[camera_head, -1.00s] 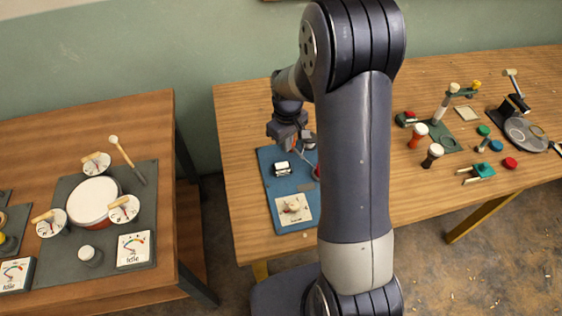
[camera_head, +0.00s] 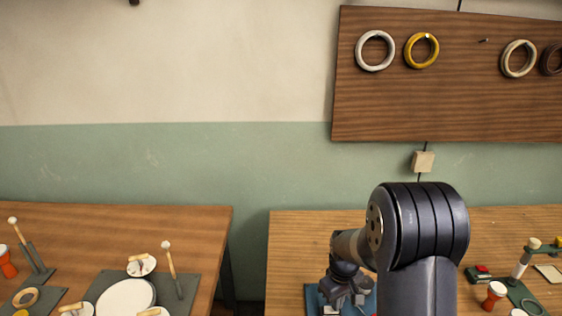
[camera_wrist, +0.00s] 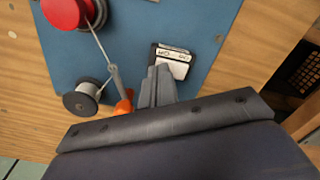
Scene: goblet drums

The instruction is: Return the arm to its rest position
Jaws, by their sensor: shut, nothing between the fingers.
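My arm rises in front of the right-hand table in the head view, bent at a dark ribbed joint. My gripper (camera_head: 350,291) hangs to the left of that joint, over the blue board (camera_head: 312,296). In the wrist view my gripper (camera_wrist: 159,80) is shut with nothing between its fingers. It points at the blue board (camera_wrist: 210,20), close to a small black and white box (camera_wrist: 172,63). I cannot tell whether the fingertips touch the box.
A red knob (camera_wrist: 66,10), a grey spool (camera_wrist: 80,104) with a cord and an orange part (camera_wrist: 124,103) lie near my fingers. The left table (camera_head: 200,228) stands apart across a gap. A wall panel (camera_head: 450,100) with several rings hangs behind.

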